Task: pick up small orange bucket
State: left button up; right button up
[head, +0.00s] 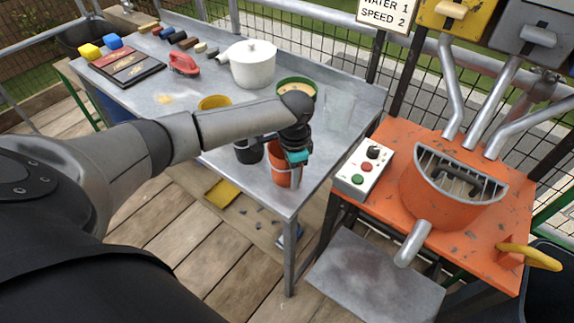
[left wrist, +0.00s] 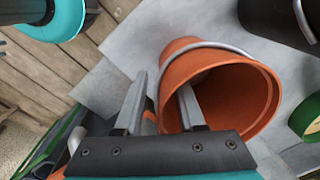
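The small orange bucket (head: 282,172) stands near the front right corner of the metal table, partly hidden by my left gripper (head: 294,172). In the left wrist view the orange bucket (left wrist: 205,65) shows its open mouth and a grey wire handle. My left gripper's fingers (left wrist: 162,110) are apart, with the bucket's wall between them. One finger appears inside the mouth and the other outside. I cannot tell whether either finger touches the wall.
A black bucket (head: 248,152), a yellow bucket (head: 214,102) and a green bucket (head: 296,83) stand close by. A white pot (head: 250,65) is farther back. An orange mixer bench (head: 455,235) with a control box (head: 363,165) stands at the right.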

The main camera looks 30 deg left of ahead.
pick_arm(q)
jog(key=shift+c, duration=0.2)
grip_shut()
dwell(1.3)
